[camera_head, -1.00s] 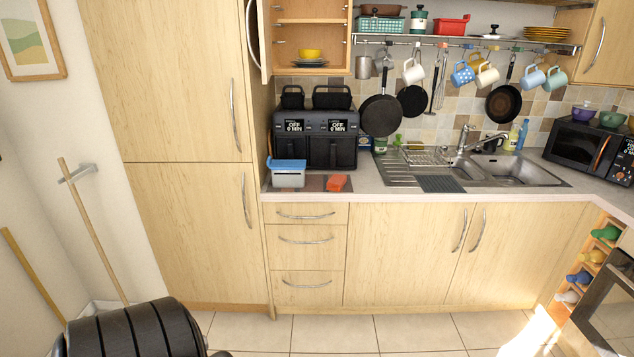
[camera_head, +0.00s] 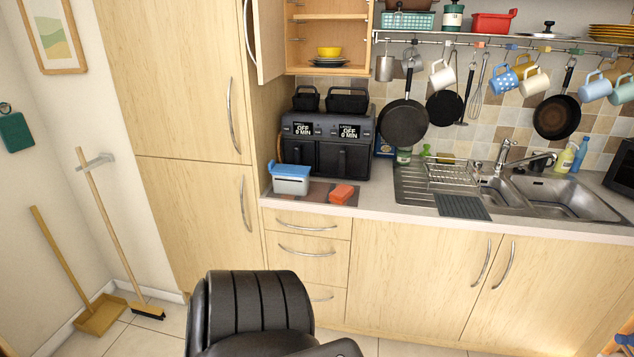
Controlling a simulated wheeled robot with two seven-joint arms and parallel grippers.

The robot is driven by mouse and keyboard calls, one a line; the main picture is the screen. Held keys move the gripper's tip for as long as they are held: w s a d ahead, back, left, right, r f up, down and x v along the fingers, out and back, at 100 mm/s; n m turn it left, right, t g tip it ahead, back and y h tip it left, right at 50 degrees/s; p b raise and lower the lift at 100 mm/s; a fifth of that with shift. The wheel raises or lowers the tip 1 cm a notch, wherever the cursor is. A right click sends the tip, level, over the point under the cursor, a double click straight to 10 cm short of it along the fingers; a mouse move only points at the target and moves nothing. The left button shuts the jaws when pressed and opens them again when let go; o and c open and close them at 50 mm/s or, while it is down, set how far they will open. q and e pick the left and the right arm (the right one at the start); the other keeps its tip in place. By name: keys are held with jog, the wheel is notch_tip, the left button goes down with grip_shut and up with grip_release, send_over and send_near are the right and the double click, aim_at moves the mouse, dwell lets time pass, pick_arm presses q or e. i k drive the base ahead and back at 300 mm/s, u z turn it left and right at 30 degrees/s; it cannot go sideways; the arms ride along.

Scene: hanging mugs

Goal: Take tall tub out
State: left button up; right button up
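A translucent tub with a blue lid (camera_head: 291,178) stands on the counter at the left, in front of the black air fryer. It is low and wide, and I cannot tell whether it is the tall tub of the task. No other clear tub shows. The wall cupboard (camera_head: 297,43) above is open and holds a yellow bowl (camera_head: 329,52) on dark plates. The tall cupboard doors (camera_head: 200,220) and the drawers are shut, and their contents are hidden.
A red-orange block (camera_head: 342,194) lies beside the tub. The black air fryer (camera_head: 326,145) stands behind it. Pans and mugs hang from a rail (camera_head: 480,41) above the sink (camera_head: 560,195). A broom (camera_head: 110,220) and dustpan (camera_head: 100,314) stand at the left wall.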

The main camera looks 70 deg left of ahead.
aim_at(287, 185)
jog(key=u, duration=0.2)
jog(key=i, duration=0.75)
jog(key=u, duration=1.15)
jog(key=i, duration=0.55)
jog(key=u, duration=0.6)
